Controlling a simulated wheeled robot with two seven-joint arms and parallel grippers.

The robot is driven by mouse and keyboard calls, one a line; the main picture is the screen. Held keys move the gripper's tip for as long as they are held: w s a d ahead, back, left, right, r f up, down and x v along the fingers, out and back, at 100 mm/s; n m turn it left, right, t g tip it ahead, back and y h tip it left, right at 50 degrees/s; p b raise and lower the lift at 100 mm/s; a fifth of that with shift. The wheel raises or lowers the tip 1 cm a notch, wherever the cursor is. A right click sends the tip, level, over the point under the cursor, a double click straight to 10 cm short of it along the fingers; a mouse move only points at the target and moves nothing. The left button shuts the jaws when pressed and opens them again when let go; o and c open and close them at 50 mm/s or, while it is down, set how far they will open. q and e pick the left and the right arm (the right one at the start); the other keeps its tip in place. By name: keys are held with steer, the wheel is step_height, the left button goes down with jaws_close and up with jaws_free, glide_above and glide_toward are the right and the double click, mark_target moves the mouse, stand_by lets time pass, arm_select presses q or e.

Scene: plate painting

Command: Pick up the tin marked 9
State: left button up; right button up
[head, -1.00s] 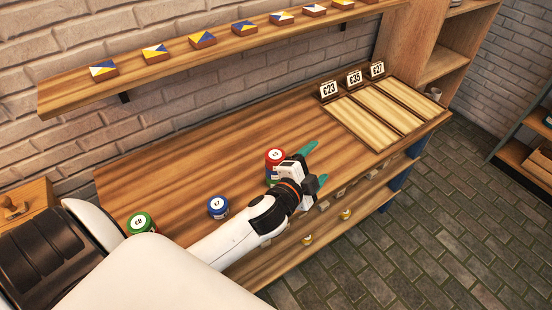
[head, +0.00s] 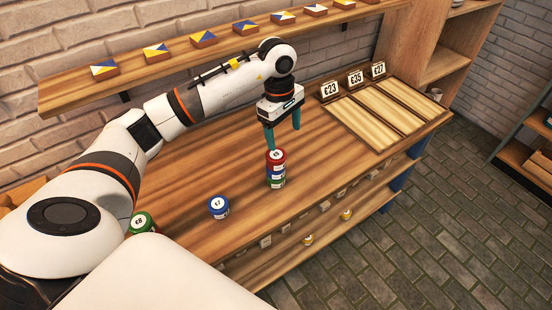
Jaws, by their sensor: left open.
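A stack of tins stands on the wooden counter (head: 180,165): a red tin (head: 276,157) on top, a blue one (head: 276,172) under it and a green one (head: 277,183) at the bottom. A separate blue tin (head: 218,207) with a mark like 7 stands left of the stack. A green tin (head: 141,222) with a mark like 8 stands further left, partly hidden by my arm. I cannot read a clear 9 on any tin. My left gripper (head: 283,139) is open, pointing down, empty, just above and behind the stack. My right gripper is out of view.
Three pale wooden panels (head: 375,112) with price signs (head: 354,79) lie at the counter's right end. A wall shelf (head: 224,47) with several painted tiles runs behind my arm. Small yellow items (head: 308,239) sit on the lower shelf. The counter's middle is mostly clear.

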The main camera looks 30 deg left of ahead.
mark_target(276, 154)
arm_select(q)
steer(key=shift+y, duration=0.6)
steer(key=f, duration=0.2)
steer(key=a+f+p, duration=0.2)
steer(key=f, duration=0.1)
steer(key=shift+s+a+f, duration=0.15)
steer(key=shift+a+f, duration=0.05)
steer(key=shift+f, duration=0.15)
step_height(276, 154, down, 5)
steer(key=p, duration=0.2)
steer(key=shift+d+p, duration=0.1)
steer(key=shift+p, duration=0.25)
steer(key=shift+w+f, duration=0.2)
steer(key=shift+f, duration=0.05)
steer(key=c, duration=1.1)
steer(key=shift+r, duration=0.1)
